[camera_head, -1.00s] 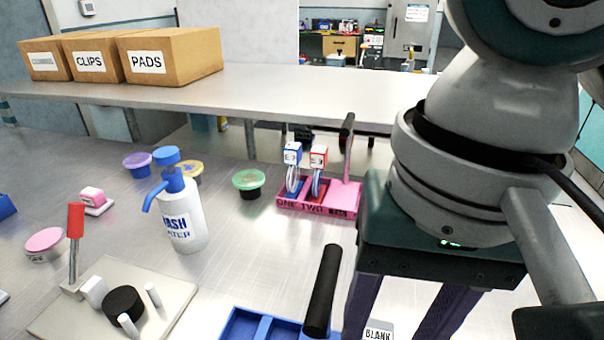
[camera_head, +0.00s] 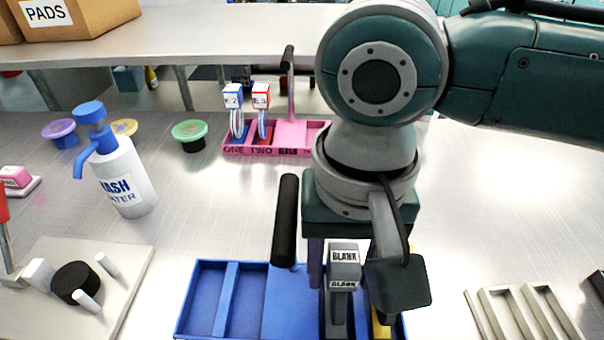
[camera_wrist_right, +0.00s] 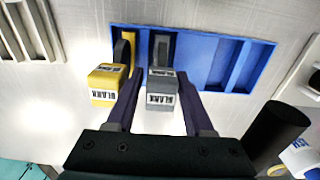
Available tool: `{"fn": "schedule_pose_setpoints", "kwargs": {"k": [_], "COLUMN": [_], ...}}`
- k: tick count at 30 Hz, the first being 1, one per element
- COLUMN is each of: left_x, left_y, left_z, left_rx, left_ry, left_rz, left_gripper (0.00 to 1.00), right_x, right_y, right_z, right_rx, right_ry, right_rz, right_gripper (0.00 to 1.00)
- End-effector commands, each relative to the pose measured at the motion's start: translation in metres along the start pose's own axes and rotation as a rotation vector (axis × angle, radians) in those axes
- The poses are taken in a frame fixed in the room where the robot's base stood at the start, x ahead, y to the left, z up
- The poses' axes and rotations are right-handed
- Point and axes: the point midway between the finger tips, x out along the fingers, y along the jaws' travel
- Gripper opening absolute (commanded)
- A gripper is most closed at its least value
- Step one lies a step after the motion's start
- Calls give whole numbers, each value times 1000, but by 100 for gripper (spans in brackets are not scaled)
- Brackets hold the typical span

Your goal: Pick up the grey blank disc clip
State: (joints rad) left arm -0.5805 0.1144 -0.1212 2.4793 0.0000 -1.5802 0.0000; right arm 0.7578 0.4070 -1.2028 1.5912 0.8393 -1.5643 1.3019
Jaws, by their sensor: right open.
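The grey blank disc clip (camera_head: 344,257) stands in a slot of the blue tray (camera_head: 200,311), with its BLANK label facing up. The right wrist view shows the same clip (camera_wrist_right: 162,88) with its lower part in the tray. My right gripper (camera_wrist_right: 160,76) is open above the tray, one finger on each side of the grey clip. I cannot tell whether the fingers touch it. A yellow BLANK clip (camera_wrist_right: 106,84) stands just outside the left finger in that view. In the head view, my right gripper (camera_head: 346,275) partly hides the tray. My left gripper is not in view.
A black handle (camera_head: 286,220) stands upright close by on the left. A pink tray (camera_head: 238,150) with two labelled clips is farther back. A wash bottle (camera_head: 125,180) and a plate with a black knob (camera_head: 115,265) are left. A slotted rack (camera_head: 520,315) is right.

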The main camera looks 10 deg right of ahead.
Motion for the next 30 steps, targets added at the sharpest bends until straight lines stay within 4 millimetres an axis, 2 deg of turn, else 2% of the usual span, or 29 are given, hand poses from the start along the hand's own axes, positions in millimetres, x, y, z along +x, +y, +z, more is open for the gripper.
{"fn": "schedule_pose_setpoints", "kwargs": {"k": [8, 22, 30], "left_x": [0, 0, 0], "left_y": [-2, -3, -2], "left_z": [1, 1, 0], "left_rx": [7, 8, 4], "left_ry": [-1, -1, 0], "left_rz": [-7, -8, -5], "left_gripper": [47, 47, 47], "right_x": [4, 4, 4], "right_y": [0, 0, 0], "right_z": [0, 0, 0], "right_rx": [-1, -1, -1], "right_ry": [0, 0, 1], "right_rz": [0, -1, -1], "right_gripper": [52, 0, 0]}}
